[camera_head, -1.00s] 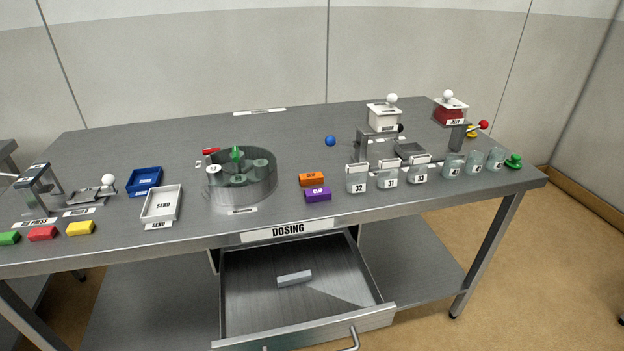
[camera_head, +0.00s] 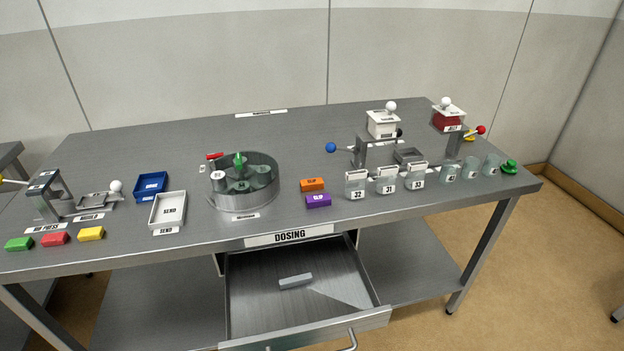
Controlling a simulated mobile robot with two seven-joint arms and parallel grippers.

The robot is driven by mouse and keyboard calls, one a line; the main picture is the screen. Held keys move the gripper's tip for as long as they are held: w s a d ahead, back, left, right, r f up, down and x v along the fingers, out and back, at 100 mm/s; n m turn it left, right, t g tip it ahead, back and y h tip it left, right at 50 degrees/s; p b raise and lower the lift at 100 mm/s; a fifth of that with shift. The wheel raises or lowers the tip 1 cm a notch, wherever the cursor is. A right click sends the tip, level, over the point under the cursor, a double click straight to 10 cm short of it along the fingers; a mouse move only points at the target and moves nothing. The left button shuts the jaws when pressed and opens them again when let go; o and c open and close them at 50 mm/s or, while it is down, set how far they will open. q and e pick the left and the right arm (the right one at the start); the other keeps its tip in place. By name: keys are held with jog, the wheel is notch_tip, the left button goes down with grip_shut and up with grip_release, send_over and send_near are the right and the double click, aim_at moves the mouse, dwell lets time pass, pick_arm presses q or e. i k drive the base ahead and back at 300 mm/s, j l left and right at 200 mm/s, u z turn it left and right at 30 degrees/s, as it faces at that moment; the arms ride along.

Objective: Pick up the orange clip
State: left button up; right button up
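The orange clip (camera_head: 312,185) is a small block with a label on its front. It lies on the steel table, right of the round glass-walled carousel. A purple clip (camera_head: 318,201) lies just in front of it, very close. Neither of my grippers shows in the head view, so their state and position cannot be seen.
The round carousel (camera_head: 245,197) stands left of the clips; labelled jars (camera_head: 356,188) stand to their right. A blue ball on a lever (camera_head: 331,147) is behind. The drawer (camera_head: 300,318) below is pulled open with a light bar (camera_head: 295,281) inside.

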aim_at(314, 185)
jog(key=i+l+u, duration=0.1)
jog(key=l, duration=0.2)
jog(key=i+l+u, duration=0.1)
jog(key=l, duration=0.25)
jog(key=i+l, duration=0.25)
jog(key=i+l+u, duration=0.15)
jog(key=l, duration=0.3)
